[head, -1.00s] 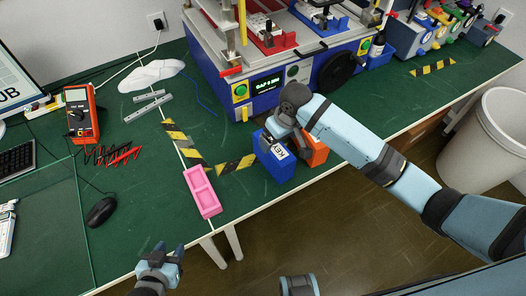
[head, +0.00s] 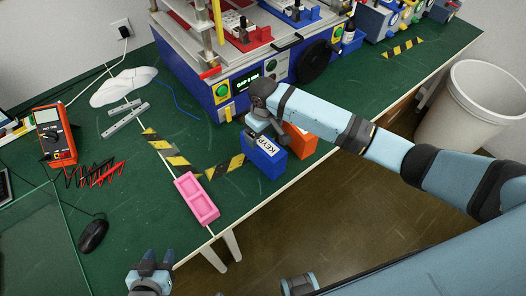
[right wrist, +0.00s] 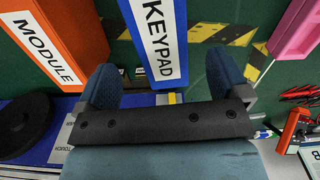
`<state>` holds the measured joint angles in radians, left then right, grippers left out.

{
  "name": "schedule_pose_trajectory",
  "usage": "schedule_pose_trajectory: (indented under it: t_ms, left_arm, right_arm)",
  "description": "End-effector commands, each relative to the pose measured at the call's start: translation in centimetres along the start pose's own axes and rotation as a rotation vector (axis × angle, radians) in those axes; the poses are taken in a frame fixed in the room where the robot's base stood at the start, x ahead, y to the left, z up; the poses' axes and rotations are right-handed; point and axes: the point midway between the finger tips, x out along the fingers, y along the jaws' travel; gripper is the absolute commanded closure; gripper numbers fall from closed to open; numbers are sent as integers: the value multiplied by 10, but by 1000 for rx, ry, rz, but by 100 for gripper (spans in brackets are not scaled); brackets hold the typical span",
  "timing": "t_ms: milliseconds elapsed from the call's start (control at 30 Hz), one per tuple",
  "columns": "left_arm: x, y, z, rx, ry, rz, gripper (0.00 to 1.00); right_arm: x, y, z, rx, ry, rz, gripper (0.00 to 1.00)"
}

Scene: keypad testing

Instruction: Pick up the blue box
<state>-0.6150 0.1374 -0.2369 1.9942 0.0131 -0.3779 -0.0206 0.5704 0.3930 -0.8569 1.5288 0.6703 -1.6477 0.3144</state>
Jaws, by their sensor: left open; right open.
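The blue box (head: 265,164) stands on the green table near its front edge, with a white keypad label on its top. It also shows in the right wrist view (right wrist: 165,70), its labelled face between the two finger lines. My right gripper (head: 256,133) is just behind and above the box in the head view. Its fingers (right wrist: 160,72) are spread wide, one on each side of the box, with visible gaps; I cannot tell how far they reach down its sides. My left gripper (head: 150,276) is open and empty at the bottom left, off the table's front edge.
An orange module box (head: 301,141) stands close to the right of the blue box. A pink tray (head: 197,198) lies to its left. The test machine (head: 245,80) stands behind. A multimeter (head: 54,137) and mouse (head: 93,235) lie at left. A bin (head: 468,110) stands at right.

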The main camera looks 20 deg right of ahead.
Motion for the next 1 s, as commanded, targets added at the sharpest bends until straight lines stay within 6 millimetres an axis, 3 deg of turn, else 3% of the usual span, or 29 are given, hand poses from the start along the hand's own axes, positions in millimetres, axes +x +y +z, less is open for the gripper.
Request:
schedule_pose_trajectory:
  t_ms: [400, 700, 1000]
  left_arm:
    - [-3, -2, -4, 2, -1, -2, 57]
    - [-3, -2, -4, 2, -1, -3, 57]
    - [-3, -2, -4, 2, -1, -3, 57]
  right_arm:
    - [50, -1, 0, 1, -2, 1, 6]
    - [54, -1, 0, 0, 0, 1, 9]
    - [54, -1, 0, 0, 0, 1, 78]
